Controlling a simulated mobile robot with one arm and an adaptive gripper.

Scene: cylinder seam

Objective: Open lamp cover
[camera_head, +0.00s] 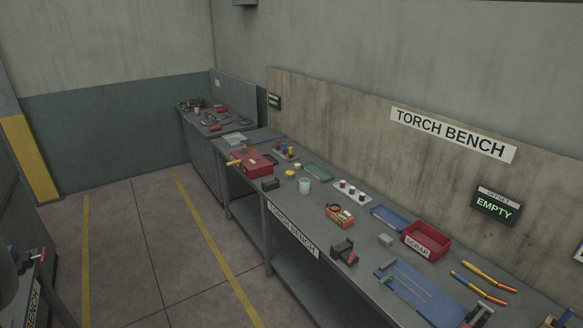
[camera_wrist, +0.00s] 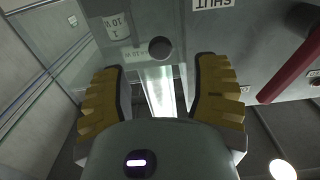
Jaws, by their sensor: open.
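In the wrist view my gripper (camera_wrist: 156,66) is open, with its two yellow ridged fingers spread wide and nothing held between them. A dark round knob (camera_wrist: 160,48) shows just beyond and between the fingertips, on a grey panel (camera_wrist: 180,20). I cannot tell how far the knob is from the fingertips; no contact shows. Below the knob, a bright pale strip (camera_wrist: 160,90) runs between the fingers, and my gripper's body hides its lower end. I cannot make out for certain which part is the lamp cover. My gripper is not visible in the head view.
A red bar (camera_wrist: 292,66) crosses the wrist view's right side; a round white light (camera_wrist: 282,170) is at lower right. In the head view, a torch bench (camera_head: 328,222) carries a red scrap bin (camera_head: 426,240), a red box (camera_head: 252,164) and several tools. The floor (camera_head: 150,235) on the left is clear.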

